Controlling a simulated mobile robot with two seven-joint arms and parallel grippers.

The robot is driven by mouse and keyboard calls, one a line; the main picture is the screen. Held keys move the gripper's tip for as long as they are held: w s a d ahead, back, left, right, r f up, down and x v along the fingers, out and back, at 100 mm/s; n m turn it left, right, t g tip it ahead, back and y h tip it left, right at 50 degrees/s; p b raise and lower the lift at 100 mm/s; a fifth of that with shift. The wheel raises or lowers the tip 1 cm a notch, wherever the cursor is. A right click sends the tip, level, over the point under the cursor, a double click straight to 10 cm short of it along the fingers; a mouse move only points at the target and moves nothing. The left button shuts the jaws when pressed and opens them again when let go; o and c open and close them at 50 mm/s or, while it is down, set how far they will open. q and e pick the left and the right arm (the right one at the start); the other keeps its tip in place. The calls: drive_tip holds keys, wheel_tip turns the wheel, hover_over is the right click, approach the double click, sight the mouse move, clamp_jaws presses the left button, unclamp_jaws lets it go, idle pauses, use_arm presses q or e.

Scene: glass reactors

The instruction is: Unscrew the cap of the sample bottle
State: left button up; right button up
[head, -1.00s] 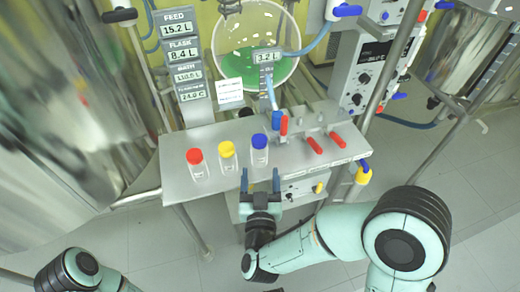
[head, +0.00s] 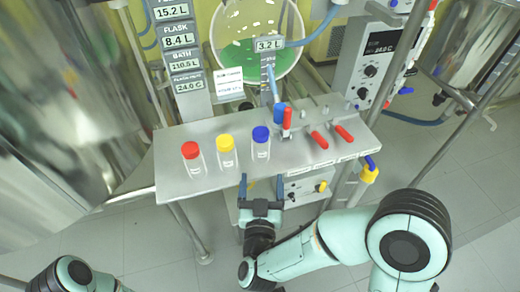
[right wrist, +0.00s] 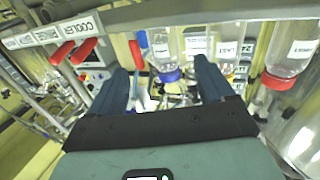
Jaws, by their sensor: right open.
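Three clear sample bottles with white labels stand upright on the grey metal shelf (head: 230,175): red-capped (head: 193,160), yellow-capped (head: 227,152) and blue-capped (head: 261,144). Which one the task means is not shown. All caps are on. My right gripper (head: 261,182) is open and empty, just in front of the shelf's front edge, below the blue-capped bottle in the picture. In the right wrist view, which looks upside down, the blue-capped bottle (right wrist: 167,50) shows between the open fingers, apart from them. The red-capped bottle (right wrist: 291,55) is at the right. My left gripper is out of view.
Red-handled valves (head: 319,140) and a blue-and-red valve stand to the right of the bottles. Labels line the shelf's front edge. A glass vessel with green liquid (head: 245,52) is behind. A display column (head: 183,65) stands at the back left. A yellow knob (head: 369,174) hangs at the right.

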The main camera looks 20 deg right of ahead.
sight(261, 155)
drive_tip(key=x, duration=0.6)
drive_tip(key=shift+w+r, duration=0.15)
drive_tip(key=shift+w, duration=0.1)
drive_tip(key=shift+a+b+x, duration=0.15)
drive_tip(key=shift+b+x, duration=0.1)
drive_tip(key=shift+x, duration=1.1)
drive_tip(key=shift+a+b+x, duration=0.1)
drive_tip(key=shift+b+x, duration=0.15)
drive_tip(key=shift+x, duration=1.1)
drive_tip(key=shift+r, duration=0.15)
drive_tip(key=c, duration=1.2)
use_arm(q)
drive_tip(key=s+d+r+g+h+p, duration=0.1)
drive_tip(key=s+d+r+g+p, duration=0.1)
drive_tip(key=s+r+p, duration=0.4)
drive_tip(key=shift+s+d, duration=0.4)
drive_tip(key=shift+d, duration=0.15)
use_arm(e)
wheel_tip(261, 155, up, 20)
drive_tip(key=shift+o, duration=1.2)
drive_tip(key=c, duration=0.5)
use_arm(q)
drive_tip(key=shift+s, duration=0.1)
use_arm(e)
drive_tip(key=shift+c, duration=0.2)
